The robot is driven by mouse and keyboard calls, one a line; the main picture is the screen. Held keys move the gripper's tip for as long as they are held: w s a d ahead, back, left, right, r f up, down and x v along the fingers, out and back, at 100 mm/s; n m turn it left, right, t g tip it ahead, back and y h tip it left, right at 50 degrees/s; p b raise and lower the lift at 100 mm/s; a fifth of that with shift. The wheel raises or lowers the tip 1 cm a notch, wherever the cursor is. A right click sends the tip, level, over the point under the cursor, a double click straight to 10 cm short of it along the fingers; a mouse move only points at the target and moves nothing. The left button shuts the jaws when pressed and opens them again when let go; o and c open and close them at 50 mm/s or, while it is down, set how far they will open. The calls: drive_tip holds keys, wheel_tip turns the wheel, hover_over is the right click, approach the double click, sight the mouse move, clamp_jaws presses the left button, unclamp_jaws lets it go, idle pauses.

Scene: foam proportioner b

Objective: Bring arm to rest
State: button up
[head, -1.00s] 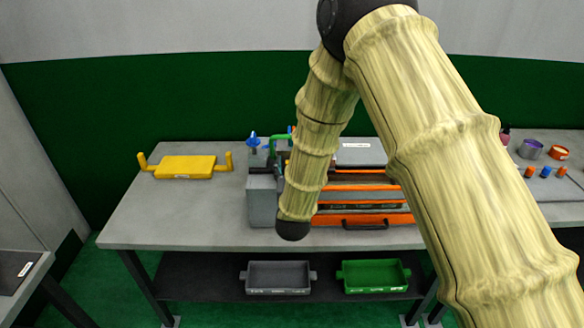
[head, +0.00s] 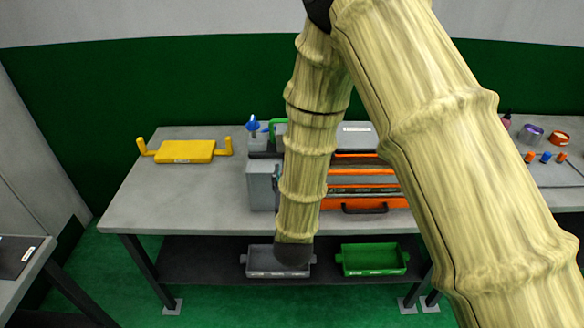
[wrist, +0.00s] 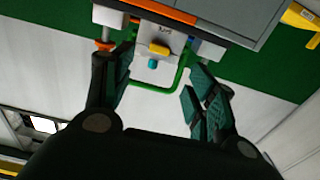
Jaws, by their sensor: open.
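My arm crosses the head view from the lower right to the upper middle and hangs down in front of the bench. My gripper is not clearly seen in the head view. In the wrist view my gripper (wrist: 160,98) is open, with its two dark green fingers apart and nothing between them. Beyond the fingers is a green pipe loop (wrist: 172,84) on the grey and orange machine (head: 372,203). I cannot tell the distance between the fingers and the pipe.
The machine stands on a grey bench (head: 150,208). A yellow tray (head: 186,151) lies at the bench's left. A grey tray (head: 262,269) and a green tray (head: 372,262) sit on the lower shelf. Several small caps and jars are at the right.

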drive_tip(key=shift+s, duration=0.3)
drive_tip(key=s+d+f+g, duration=0.3)
drive_tip(key=s+d+f, duration=0.1)
drive_tip(key=f, duration=0.4)
drive_tip(key=s+d+f+g, duration=0.3)
drive_tip(key=s+d+f, duration=0.15)
drive_tip(key=f, duration=0.35)
drive_tip(key=s+d+f+g, duration=0.3)
drive_tip(key=s+d+f, duration=0.15)
drive_tip(key=f, duration=0.35)
drive_tip(key=s+d+f+g, duration=0.3)
drive_tip(key=s, duration=0.5)
drive_tip(key=s+d+f+g, duration=0.3)
drive_tip(key=s+f, duration=0.1)
drive_tip(key=s, duration=0.5)
drive_tip(key=s+d+f+g, duration=0.3)
drive_tip(key=s+f, duration=0.1)
drive_tip(key=s, duration=0.5)
drive_tip(key=shift+s+f+m, duration=0.2)
drive_tip(key=shift+s+m, duration=0.05)
drive_tip(key=shift+m, duration=0.05)
